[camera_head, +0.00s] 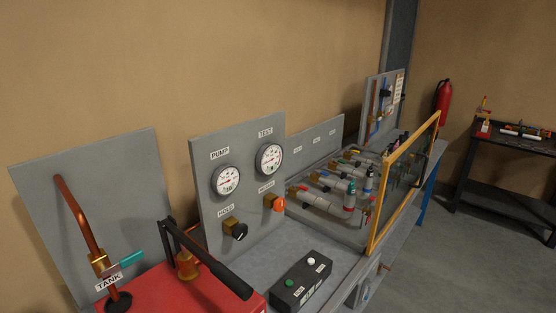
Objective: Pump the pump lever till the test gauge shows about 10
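The pump lever (218,266) is a black bar on the red pump tank (165,292) at the lower left. It slopes down to the right, and its grip end is low, over the tank's right edge. A brass fitting (187,266) stands beside it. The test gauge (268,158) is a round white dial at the upper right of the grey panel (243,203). The pump gauge (226,180) is to its left. Both needles are too small to read exactly. My gripper is not in view.
Below the gauges are a black knob (235,229) marked HOLD and an orange knob (275,203). A copper pipe with a teal-handled valve (131,257) stands at left. A black button box (301,279) lies on the bench. A yellow-framed guard (404,181) stands before the pipes at right.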

